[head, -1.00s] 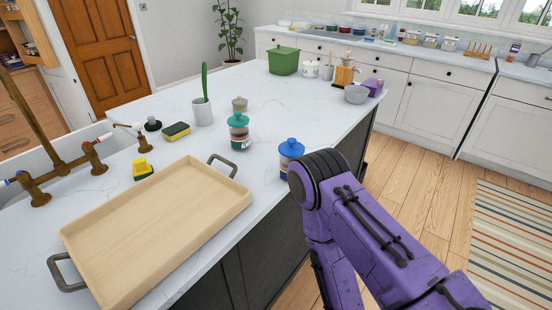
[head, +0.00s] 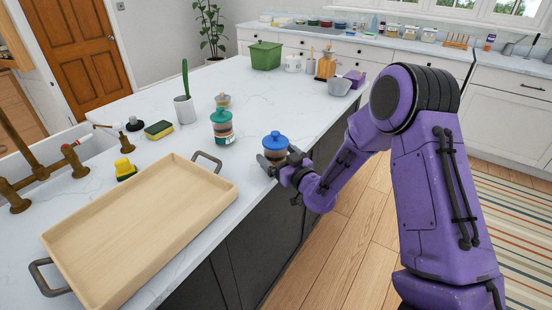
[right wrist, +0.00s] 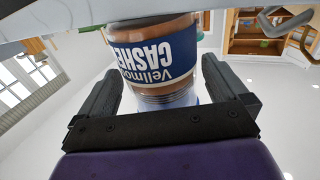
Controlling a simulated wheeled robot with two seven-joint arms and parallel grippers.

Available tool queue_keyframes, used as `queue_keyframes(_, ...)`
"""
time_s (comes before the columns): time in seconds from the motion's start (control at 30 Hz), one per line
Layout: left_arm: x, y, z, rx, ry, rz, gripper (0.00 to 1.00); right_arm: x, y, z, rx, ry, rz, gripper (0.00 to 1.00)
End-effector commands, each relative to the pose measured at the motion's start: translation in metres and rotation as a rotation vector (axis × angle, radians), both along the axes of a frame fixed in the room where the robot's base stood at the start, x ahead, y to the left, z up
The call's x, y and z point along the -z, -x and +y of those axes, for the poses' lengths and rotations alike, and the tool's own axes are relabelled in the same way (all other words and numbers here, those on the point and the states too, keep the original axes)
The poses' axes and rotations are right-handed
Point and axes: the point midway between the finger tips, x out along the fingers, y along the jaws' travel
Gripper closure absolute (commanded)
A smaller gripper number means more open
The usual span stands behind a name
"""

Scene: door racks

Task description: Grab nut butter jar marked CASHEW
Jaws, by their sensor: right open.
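The jar with the blue lid (head: 275,143) stands on the counter near its right edge. In the right wrist view the jar (right wrist: 163,58) appears upside down, with a blue label reading "CASHE", the rest of the word cut off. My right gripper (head: 279,165) is low beside the jar. In the right wrist view its two fingers (right wrist: 160,78) are open, one on either side of the jar, with gaps visible. A similar jar with a green lid (head: 222,127) stands to the left. My left gripper is not in view.
A wooden tray (head: 140,230) with dark handles lies in front left. A green bin (head: 265,56) and a grey bowl (head: 339,86) are farther back.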

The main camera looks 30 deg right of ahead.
Motion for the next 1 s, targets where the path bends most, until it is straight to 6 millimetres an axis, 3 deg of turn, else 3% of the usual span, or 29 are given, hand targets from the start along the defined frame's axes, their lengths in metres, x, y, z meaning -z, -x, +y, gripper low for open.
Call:
queue_keyframes(0.03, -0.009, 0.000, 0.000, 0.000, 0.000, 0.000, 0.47, -0.003, -0.009, 0.001, 0.000, 0.000, 0.002, 0.00)
queue_keyframes(0.13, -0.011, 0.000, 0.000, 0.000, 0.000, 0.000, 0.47, -0.001, -0.023, 0.001, 0.000, 0.001, 0.001, 0.00)
queue_keyframes(0.4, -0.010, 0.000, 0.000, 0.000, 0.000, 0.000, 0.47, 0.001, -0.027, 0.001, 0.000, 0.000, 0.001, 0.03)
queue_keyframes(0.6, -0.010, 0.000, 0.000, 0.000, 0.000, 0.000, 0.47, 0.001, -0.027, 0.001, 0.000, 0.000, 0.001, 0.65)
queue_keyframes(0.87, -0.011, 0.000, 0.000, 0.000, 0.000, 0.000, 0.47, -0.001, -0.027, 0.001, 0.000, -0.001, 0.001, 0.65)
queue_keyframes(1.0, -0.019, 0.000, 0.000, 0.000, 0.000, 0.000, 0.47, -0.010, -0.027, 0.001, 0.000, 0.000, 0.000, 0.65)
